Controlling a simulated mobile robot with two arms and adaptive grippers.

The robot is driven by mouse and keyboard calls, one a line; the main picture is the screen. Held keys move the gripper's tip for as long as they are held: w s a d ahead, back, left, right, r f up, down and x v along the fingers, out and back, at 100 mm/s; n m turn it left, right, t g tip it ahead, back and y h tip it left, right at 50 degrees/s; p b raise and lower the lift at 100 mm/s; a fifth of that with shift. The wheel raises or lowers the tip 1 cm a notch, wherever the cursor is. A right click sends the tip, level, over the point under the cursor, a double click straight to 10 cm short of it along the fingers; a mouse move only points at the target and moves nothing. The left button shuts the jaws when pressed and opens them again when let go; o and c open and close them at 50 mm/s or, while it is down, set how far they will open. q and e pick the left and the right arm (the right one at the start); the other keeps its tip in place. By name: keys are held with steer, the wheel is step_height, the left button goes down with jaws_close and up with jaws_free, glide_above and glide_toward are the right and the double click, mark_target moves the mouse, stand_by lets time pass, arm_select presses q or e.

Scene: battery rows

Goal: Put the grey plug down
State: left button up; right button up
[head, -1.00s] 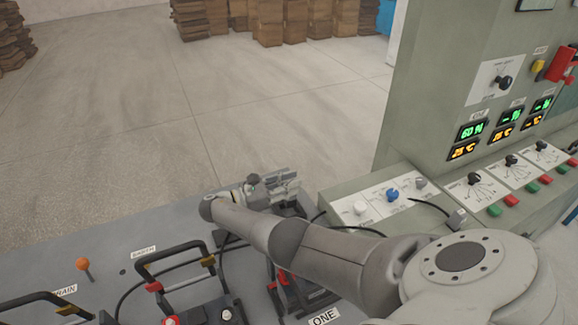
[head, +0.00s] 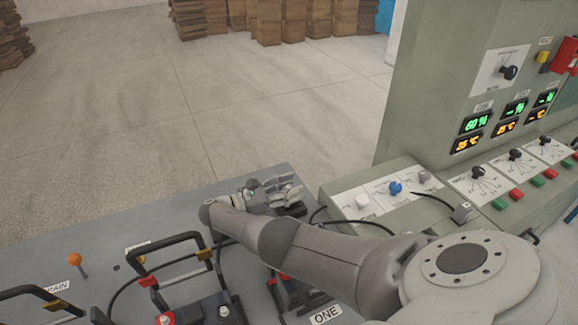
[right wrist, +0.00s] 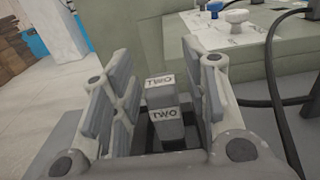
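My right gripper (head: 276,190) is at the far edge of the grey bench in the head view. In the right wrist view my right gripper (right wrist: 163,98) is open, its two fingers spread wide. A grey block-shaped plug (right wrist: 168,134) labelled TWO stands between the fingers, with a gap on both sides. A second TWO label (right wrist: 159,82) shows just behind it, and I cannot tell where the plug ends and the part behind begins. In the head view the gripper hides the plug. My left gripper is not in view.
The grey bench (head: 40,250) carries black-handled frames (head: 180,240), an orange knob (head: 74,259) and a ONE label (head: 325,315). A green-grey control cabinet (head: 430,110) stands at the right. Black cables (right wrist: 272,75) run close to the right of the gripper.

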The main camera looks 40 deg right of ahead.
steer(key=b+v, duration=0.3)
steer(key=v, duration=0.3)
steer(key=shift+w+a+f, duration=0.1)
steer(key=shift+a+f, duration=0.05)
steer(key=shift+a, duration=0.2)
steer(key=shift+w+a+r+b, duration=0.1)
steer(key=shift+a+r+b, duration=0.1)
steer(key=shift+a+b, duration=0.2)
